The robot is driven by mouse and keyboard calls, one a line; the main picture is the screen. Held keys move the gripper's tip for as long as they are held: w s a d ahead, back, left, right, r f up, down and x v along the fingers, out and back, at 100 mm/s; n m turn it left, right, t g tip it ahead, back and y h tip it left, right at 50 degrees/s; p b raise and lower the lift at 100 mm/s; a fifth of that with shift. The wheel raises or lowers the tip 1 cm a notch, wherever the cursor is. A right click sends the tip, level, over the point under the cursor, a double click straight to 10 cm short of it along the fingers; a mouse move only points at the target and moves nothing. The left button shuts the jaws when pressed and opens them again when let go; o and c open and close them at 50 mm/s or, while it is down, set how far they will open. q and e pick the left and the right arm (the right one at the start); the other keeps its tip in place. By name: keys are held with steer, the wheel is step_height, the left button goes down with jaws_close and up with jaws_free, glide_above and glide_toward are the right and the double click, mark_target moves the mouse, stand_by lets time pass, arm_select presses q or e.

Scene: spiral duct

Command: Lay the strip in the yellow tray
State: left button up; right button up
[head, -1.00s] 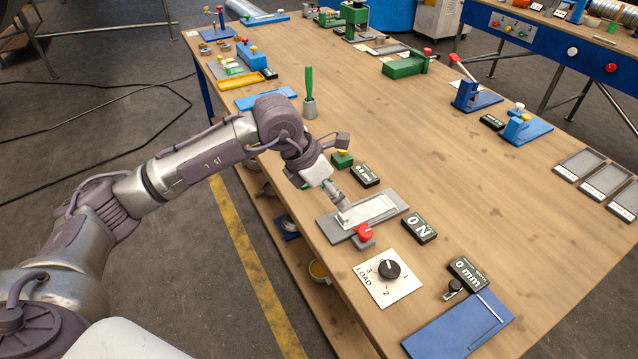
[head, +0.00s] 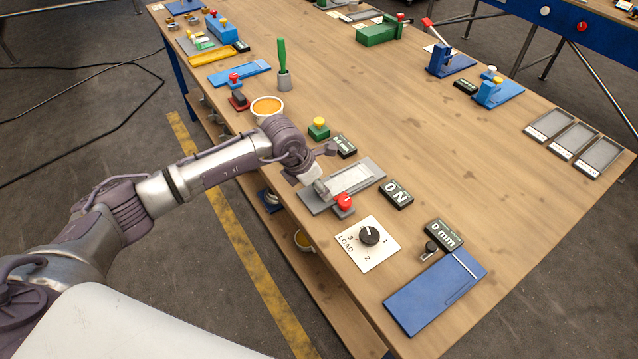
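The yellow tray (head: 213,57) is a long, shallow shape near the table's far left edge. A grey fixture (head: 370,186) with a pale, flat rectangular area (head: 352,180) and a red knob (head: 344,200) lies closer, near the left edge. I cannot make out a separate strip for certain; the pale area may be it or part of the fixture. My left gripper (head: 319,188) is at the left end of this fixture, low over it. Its fingers are small and partly hidden, so I cannot tell if they hold anything. My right gripper is not in view.
An orange-filled bowl (head: 266,108), a green-handled tool in a grey holder (head: 283,75) and a green block with yellow knob (head: 319,129) stand beyond my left arm. A load dial (head: 368,240) and blue plate (head: 435,292) lie nearer. The table's middle is clear.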

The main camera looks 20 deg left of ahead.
mark_target(305, 202)
arm_select(q)
steer(key=shift+w+d+f, duration=0.15)
steer(key=shift+f, duration=0.35)
jaws_close()
steer(key=c, duration=0.8)
jaws_free()
steer(key=shift+c, duration=1.5)
steer(key=shift+s+a+r+p, duration=0.1)
steer(key=shift+s+a+p, duration=0.4)
steer(key=shift+s+a, duration=0.5)
steer(key=shift+s+a+r+p, duration=0.1)
steer(key=shift+s+a+p, duration=0.35)
steer(key=shift+s+a, duration=0.5)
steer(key=shift+s+d+r, duration=0.1)
steer(key=shift+s+d, duration=0.1)
